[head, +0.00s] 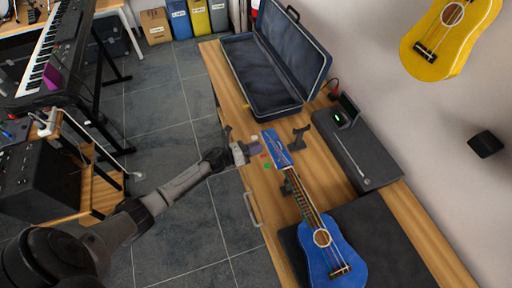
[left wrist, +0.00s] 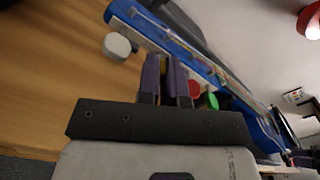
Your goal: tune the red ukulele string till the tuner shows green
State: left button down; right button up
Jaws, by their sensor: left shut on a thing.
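The blue ukulele (head: 323,248) lies on the bench with its headstock (head: 276,146) toward the case. My left gripper (head: 255,149) is at the headstock's left edge. In the left wrist view, its purple fingers (left wrist: 166,80) are shut on a yellow tuning peg (left wrist: 171,72). A red peg (left wrist: 195,88) and a green peg (left wrist: 208,98) sit just right of the fingers, and a white peg (left wrist: 117,46) sits to their left. Which peg carries the red string is too small to tell. A small dark tuner (head: 345,112) shows a green glow. My right gripper is out of view.
An open blue case (head: 262,75) stands at the bench's far end. A dark box (head: 360,150) lies along the wall side, and black stands (head: 299,138) are by the headstock. A dark mat (head: 385,232) lies under the body. A yellow ukulele (head: 437,48) hangs on the wall.

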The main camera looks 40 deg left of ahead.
pick_arm(q)
jog(key=n, duration=0.3)
jog(key=shift+n, duration=0.3)
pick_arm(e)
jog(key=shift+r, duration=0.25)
pick_arm(q)
jog(key=n, duration=0.2)
jog(key=shift+n+p, duration=0.4)
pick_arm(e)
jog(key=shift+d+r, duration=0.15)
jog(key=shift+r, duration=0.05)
pick_arm(q)
jog(key=n, duration=0.3)
jog(key=shift+r+n+p, duration=0.1)
jog(key=shift+n+p, duration=0.3)
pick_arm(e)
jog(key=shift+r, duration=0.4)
pick_arm(q)
jog(key=shift+n, duration=0.8)
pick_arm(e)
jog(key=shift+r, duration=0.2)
pick_arm(q)
jog(key=c, duration=1.5)
grip_release()
jog(key=shift+c, duration=0.2)
